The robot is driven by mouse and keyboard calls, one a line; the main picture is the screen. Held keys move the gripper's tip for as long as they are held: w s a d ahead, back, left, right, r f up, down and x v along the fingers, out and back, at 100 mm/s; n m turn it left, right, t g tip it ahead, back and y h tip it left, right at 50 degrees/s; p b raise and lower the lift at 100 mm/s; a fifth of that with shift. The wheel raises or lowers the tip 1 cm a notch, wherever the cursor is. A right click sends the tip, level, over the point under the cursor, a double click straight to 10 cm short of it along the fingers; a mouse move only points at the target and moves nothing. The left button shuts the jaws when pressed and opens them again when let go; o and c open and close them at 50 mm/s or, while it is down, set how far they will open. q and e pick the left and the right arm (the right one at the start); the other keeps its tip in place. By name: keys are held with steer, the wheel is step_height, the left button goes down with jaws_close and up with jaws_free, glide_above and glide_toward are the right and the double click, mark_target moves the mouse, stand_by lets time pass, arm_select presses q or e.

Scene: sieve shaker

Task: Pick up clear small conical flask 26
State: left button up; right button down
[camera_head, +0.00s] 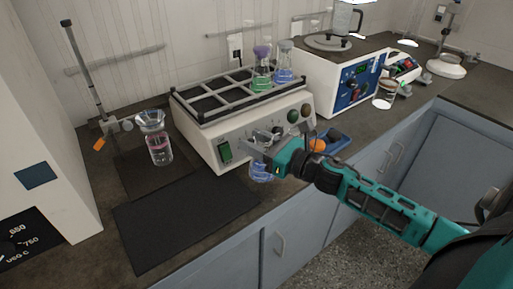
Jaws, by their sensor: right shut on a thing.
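My right gripper (262,153) reaches in from the right in front of the shaker and is shut on a small clear flask (262,173) with a bluish tint. Only the lower part of this flask shows below the fingers; its neck is hidden. It is in front of the shaker's panel, near the bench's front edge. I cannot read any number on it. My left gripper is out of view.
The shaker (205,137) carries a green flask (262,77) and a blue flask (284,72) in its rack. A glass vessel (160,150) with pinkish liquid stands to the left. A dark mat (185,220) lies bare in front. A blue tray (338,143) is right of the gripper.

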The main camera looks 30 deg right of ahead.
step_height(320, 180, up, 21)
steer(key=p, duration=0.3)
stand_by(1.0)
steer(key=shift+w, duration=0.1)
